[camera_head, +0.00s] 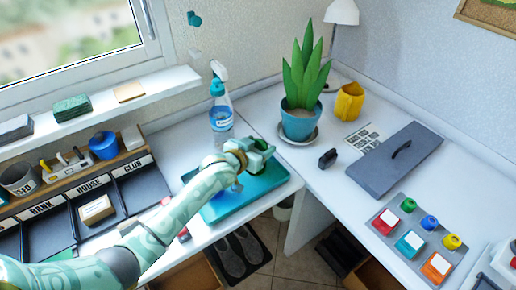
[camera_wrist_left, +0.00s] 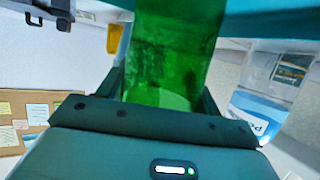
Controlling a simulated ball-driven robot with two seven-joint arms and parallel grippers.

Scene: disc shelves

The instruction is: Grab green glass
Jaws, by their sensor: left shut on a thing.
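The green glass (camera_wrist_left: 172,55) fills the upper middle of the left wrist view as a see-through green form. It stands between the two dark fingers of my left gripper (camera_wrist_left: 163,98), which is shut on it. In the head view my left gripper (camera_head: 258,152) is above the far part of a teal tray (camera_head: 270,183) on the desk. Only a small dark green bit of the glass (camera_head: 263,143) shows there, and the gripper hides the rest. My right gripper is not in view.
A spray bottle (camera_head: 221,118) stands just behind my left gripper. A potted plant (camera_head: 299,122), a yellow cup (camera_head: 349,101) and a grey flat case (camera_head: 396,160) are to the right. A labelled organiser (camera_head: 140,187) is at left.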

